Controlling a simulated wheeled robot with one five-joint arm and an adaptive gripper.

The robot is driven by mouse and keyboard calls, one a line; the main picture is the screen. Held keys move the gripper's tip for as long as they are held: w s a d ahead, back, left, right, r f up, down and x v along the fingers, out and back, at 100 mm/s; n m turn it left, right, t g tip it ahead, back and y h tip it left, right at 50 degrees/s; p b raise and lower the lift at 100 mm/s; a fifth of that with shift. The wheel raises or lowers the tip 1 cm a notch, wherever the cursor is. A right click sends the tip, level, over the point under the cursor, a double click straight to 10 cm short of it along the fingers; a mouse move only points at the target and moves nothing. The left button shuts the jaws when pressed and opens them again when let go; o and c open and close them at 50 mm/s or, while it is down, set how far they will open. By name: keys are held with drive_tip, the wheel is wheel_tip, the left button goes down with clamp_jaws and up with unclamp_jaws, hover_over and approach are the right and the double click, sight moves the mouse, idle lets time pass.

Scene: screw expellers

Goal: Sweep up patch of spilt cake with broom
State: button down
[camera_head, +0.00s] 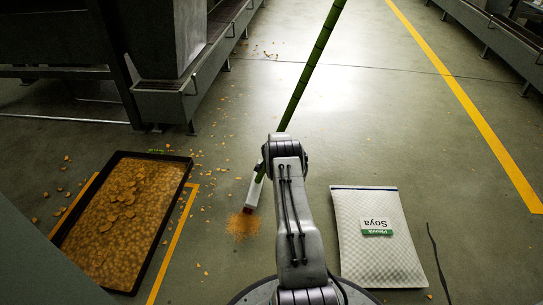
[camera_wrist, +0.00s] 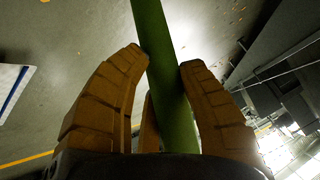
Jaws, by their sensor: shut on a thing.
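A green broom handle (camera_head: 310,68) rises from my arm's end toward the top of the head view. Its white and red head (camera_head: 252,193) points down at the floor. The broom head is at or just above a patch of orange-brown spilt cake (camera_head: 242,224); I cannot tell whether it touches. In the wrist view my gripper's yellow-brown fingers (camera_wrist: 163,62) are shut around the green handle (camera_wrist: 170,95). In the head view my arm hides most of the gripper.
A black tray (camera_head: 178,206) full of cake pieces lies at the left, with crumbs scattered around it. A white Soya bag (camera_head: 355,235) lies at the right. Grey machinery (camera_head: 165,95) stands at the upper left.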

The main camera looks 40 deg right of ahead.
drive_tip(key=shift+w+d+r, duration=0.2)
drive_tip(key=shift+w+d, duration=0.65)
drive_tip(key=shift+d, duration=0.05)
drive_tip(key=shift+s+a+r+p, duration=0.1)
drive_tip(key=shift+r+p, duration=0.05)
drive_tip(key=shift+p, duration=0.3)
